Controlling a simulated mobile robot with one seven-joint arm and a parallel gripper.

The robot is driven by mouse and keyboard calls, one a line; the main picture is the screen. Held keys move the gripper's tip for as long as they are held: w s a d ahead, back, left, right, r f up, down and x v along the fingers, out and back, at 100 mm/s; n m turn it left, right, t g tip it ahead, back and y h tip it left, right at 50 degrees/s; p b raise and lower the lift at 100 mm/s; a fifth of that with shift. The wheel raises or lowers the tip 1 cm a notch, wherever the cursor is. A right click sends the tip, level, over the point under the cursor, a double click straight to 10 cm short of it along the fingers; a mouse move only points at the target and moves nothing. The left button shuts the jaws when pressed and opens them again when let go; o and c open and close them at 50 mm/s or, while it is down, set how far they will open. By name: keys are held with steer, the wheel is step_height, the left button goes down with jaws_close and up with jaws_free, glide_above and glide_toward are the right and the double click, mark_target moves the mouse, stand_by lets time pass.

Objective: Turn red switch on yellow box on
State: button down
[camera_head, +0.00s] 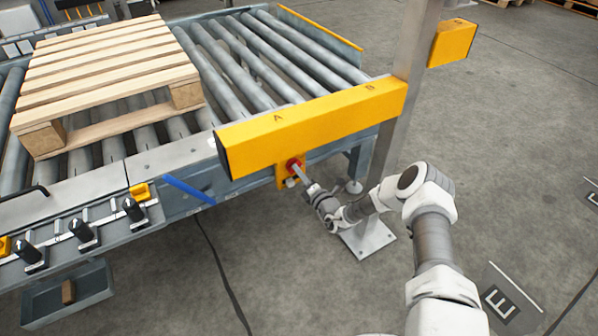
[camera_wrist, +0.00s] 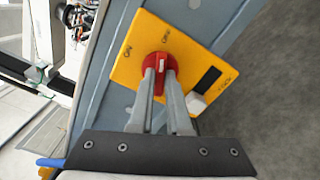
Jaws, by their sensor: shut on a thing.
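The yellow box (camera_wrist: 140,72) is a flat plate with black lettering on the side of the conveyor frame. It shows small in the head view (camera_head: 282,181), under the long yellow beam. The red switch (camera_wrist: 156,63) is a round knob with a raised handle that lies roughly up-down in the wrist view. "ON" is printed to its upper left, and another label, apparently "OFF", above it. My gripper (camera_wrist: 159,82) is shut on the handle, one finger on each side. The fingers hide part of the knob. In the head view, my gripper (camera_head: 301,174) reaches it from the lower right.
A white block (camera_wrist: 196,103) and a black slot (camera_wrist: 209,79) sit on the plate right of the switch. The yellow beam (camera_head: 315,127) runs just above my gripper. A grey post (camera_head: 408,75) stands close to my arm. The floor at right is mostly open.

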steer(key=shift+n+p, duration=2.1)
steer(key=shift+n, duration=4.3)
steer(key=c, duration=0.9)
jaws_free()
steer(key=p+v, duration=0.5)
steer(key=v, duration=1.2)
steer(key=shift+s+d, duration=0.15)
steer(key=shift+s, duration=0.05)
steer(key=shift+s+d, duration=0.1)
